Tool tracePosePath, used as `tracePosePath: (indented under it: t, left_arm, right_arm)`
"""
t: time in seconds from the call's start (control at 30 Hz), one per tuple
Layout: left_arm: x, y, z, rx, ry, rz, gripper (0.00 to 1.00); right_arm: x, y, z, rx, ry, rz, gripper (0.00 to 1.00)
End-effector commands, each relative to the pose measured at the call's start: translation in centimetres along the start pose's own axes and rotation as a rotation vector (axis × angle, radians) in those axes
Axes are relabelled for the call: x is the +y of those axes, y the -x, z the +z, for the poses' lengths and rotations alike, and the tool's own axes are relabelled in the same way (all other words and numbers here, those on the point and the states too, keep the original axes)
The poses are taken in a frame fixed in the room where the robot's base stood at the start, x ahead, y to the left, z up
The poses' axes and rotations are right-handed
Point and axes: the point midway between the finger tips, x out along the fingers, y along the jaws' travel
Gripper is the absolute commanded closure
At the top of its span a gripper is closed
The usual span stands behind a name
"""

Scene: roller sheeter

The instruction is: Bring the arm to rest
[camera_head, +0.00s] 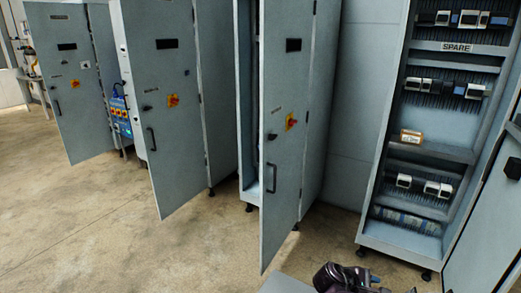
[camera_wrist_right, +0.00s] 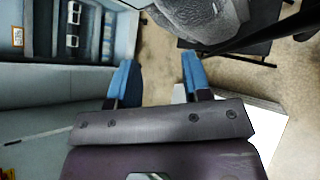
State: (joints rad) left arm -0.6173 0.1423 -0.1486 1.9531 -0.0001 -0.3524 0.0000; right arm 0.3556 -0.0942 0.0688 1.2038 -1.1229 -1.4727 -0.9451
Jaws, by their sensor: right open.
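My right gripper (camera_wrist_right: 157,78) shows in the right wrist view with its two blue-tipped fingers spread apart. Nothing is between them, and bare floor shows beyond the gap. In the head view, part of my dark right arm (camera_head: 340,277) shows at the bottom edge, low in front of the open cabinet marked SPARE (camera_head: 375,235). A small blue part beside it is too small to read. My left gripper is in neither view.
Grey cabinets with doors ajar stand in a row; the nearest door (camera_head: 285,150) juts out left of my arm. Another open door (camera_head: 485,240) stands at the right edge. A grey rounded object (camera_wrist_right: 200,15) lies beyond the fingers. Floor (camera_head: 130,235) at left is clear.

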Motion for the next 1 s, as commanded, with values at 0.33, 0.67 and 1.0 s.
tracePosePath:
  t: [0.33,0.67,1.0]
  left_arm:
    - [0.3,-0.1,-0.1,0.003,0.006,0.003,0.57]
    - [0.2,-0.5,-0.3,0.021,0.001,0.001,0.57]
    - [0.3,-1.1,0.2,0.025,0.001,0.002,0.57]
  right_arm:
    - [6.4,4.3,-3.3,0.595,-0.641,0.149,0.56]
    - [1.3,7.1,-0.7,1.206,-1.223,0.021,0.56]
    - [-9.9,7.1,4.1,1.416,-1.440,-0.188,0.56]
